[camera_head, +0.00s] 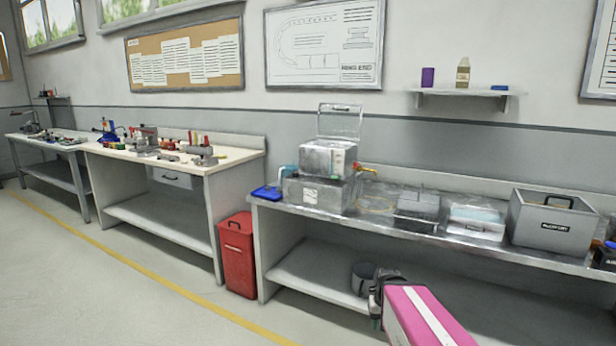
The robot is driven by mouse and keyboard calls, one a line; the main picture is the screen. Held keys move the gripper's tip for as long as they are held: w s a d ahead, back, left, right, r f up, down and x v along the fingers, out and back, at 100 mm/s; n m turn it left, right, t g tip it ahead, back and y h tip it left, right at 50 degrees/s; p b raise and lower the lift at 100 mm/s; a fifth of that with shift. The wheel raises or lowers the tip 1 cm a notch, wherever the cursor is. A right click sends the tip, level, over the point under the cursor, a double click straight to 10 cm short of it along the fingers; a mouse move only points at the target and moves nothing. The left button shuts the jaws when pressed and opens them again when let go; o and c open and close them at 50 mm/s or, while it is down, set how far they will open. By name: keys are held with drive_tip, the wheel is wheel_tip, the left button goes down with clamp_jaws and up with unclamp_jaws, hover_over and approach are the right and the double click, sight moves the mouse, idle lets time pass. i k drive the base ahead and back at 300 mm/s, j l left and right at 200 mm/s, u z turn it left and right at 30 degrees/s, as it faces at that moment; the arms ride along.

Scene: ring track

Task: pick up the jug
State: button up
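I cannot make out a jug for certain. A small light-blue thing (286,171) at the left of the metal machine on the bench could be one, but it is small and partly hidden. My gripper (376,312) is the dark part at the end of my pink arm, low in the picture in front of the bench. Its fingers are too small and dark to read, and I see nothing clearly held.
The metal-topped bench (378,226) carries a metal machine (326,160), a blue item (266,193), clear boxes and a grey bin (550,222). A red bin (237,262) stands at its left end. A tool-covered workbench (232,157) is further left. The floor at left is clear.

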sight(286, 168)
drive_tip(key=i+j+z, duration=0.15)
drive_tip(key=j+z, duration=0.15)
drive_tip(key=j, duration=0.4)
drive_tip(key=j+z, duration=0.35)
drive_tip(key=j, duration=0.3)
